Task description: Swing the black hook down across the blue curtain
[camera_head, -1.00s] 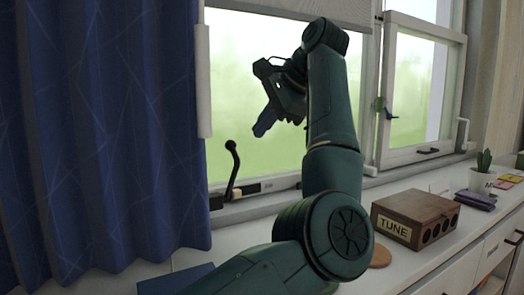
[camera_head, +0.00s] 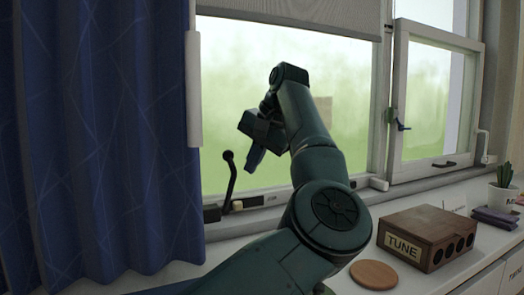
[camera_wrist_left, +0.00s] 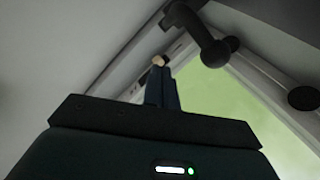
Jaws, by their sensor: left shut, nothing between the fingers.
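The black hook (camera_head: 230,182) is a curved window handle with a round knob on top. It stands nearly upright on the lower window frame, just right of the blue curtain (camera_head: 115,140). My left gripper (camera_head: 251,168) is shut and empty, pointing down just right of the hook in the head view. In the left wrist view the hook (camera_wrist_left: 205,38) shows above and right of the closed fingertips (camera_wrist_left: 161,66), apart from them in the picture. The curtain hangs in folds at the left. My right gripper is not in view.
A brown TUNE box (camera_head: 426,236) and a round wooden disc (camera_head: 374,274) sit on the white counter. A potted cactus (camera_head: 503,188) stands at the far right. An open window sash (camera_head: 436,95) is behind. A white vertical bar (camera_head: 194,90) hangs beside the curtain.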

